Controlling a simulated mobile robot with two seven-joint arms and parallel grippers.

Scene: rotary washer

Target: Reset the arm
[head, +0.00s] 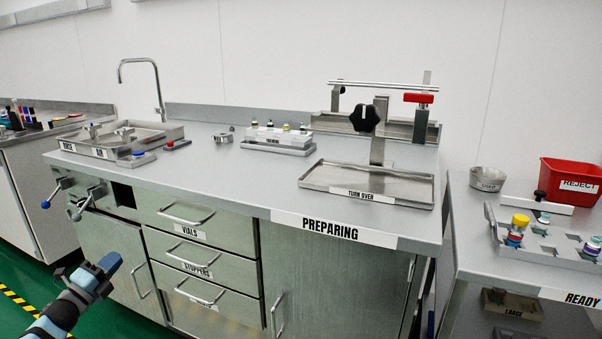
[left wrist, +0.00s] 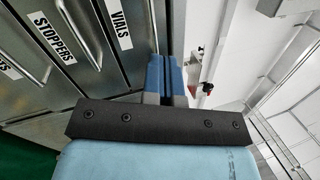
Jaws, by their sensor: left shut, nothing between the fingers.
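My left gripper (head: 109,264) is at the lower left of the head view, in front of the cabinet and below the counter top. It is shut and empty. In the left wrist view its blue fingers (left wrist: 166,78) lie together, with the drawers labelled STOPPERS and VIALS (left wrist: 118,22) to their left. My left arm (head: 55,312) comes in from the lower left corner. My right gripper is not in either view.
The steel counter (head: 240,188) carries a sink tray with a tap (head: 140,62), a vial rack (head: 277,138) and the TURN OVER tray (head: 368,186). Drawer handles (head: 186,217) stick out near my gripper. A red REJECT bin (head: 571,181) stands on the right table. Green floor is free at lower left.

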